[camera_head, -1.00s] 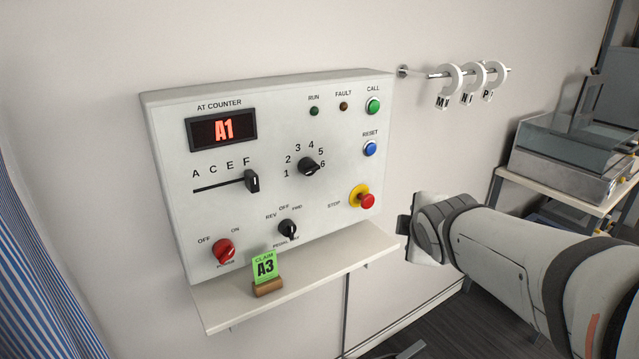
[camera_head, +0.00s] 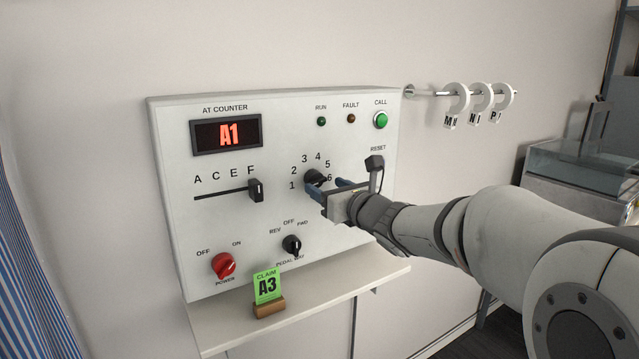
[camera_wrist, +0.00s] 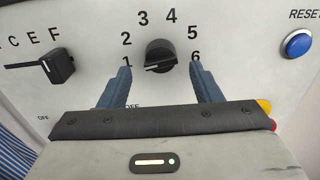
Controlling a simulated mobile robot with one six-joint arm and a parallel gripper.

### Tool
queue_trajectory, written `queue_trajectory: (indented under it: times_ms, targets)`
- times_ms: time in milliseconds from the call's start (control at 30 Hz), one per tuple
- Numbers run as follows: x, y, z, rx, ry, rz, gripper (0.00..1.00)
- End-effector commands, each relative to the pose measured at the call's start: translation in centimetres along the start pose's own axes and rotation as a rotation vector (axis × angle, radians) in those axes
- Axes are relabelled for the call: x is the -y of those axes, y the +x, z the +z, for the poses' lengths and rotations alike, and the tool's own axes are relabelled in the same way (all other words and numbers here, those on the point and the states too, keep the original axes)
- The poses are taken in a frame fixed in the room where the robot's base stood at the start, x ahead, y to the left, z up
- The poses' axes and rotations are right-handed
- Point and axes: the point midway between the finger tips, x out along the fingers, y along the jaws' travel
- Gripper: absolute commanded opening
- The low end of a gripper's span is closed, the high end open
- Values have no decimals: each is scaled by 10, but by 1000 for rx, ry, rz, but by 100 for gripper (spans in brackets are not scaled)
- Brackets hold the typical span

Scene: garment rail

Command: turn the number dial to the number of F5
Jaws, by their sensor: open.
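The black number dial (camera_head: 316,176) sits inside an arc of numbers 1 to 6 on the white panel (camera_head: 170,150). In the wrist view the dial (camera_wrist: 160,54) shows a nearly crosswise grip bar with a white mark; I cannot tell which number it points at. My gripper (camera_head: 328,186) is open in front of the dial. In the wrist view its blue fingers (camera_wrist: 160,72) stand left and right of the dial, near 1 and 6, with gaps on both sides. The black letter slider (camera_head: 256,190) stands at F.
A green claim card (camera_head: 267,285) reading A3 stands on the shelf (camera_head: 345,287) below. A red power knob (camera_head: 223,265) and a black pedal knob (camera_head: 291,245) are under the dial. The blue reset button (camera_wrist: 296,43) is to the right. Lettered rings (camera_head: 480,97) hang beyond the panel.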

Motion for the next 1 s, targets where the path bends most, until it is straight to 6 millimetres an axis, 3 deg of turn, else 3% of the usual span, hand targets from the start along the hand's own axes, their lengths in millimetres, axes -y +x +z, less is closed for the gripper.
queue_trajectory:
  times_ms: [233,567,1000]
  targets:
    - [0,31,0,-1,2,-1,58]
    - [0,35,0,-1,1,-2,58]
    - [1,35,0,-1,1,-3,24]
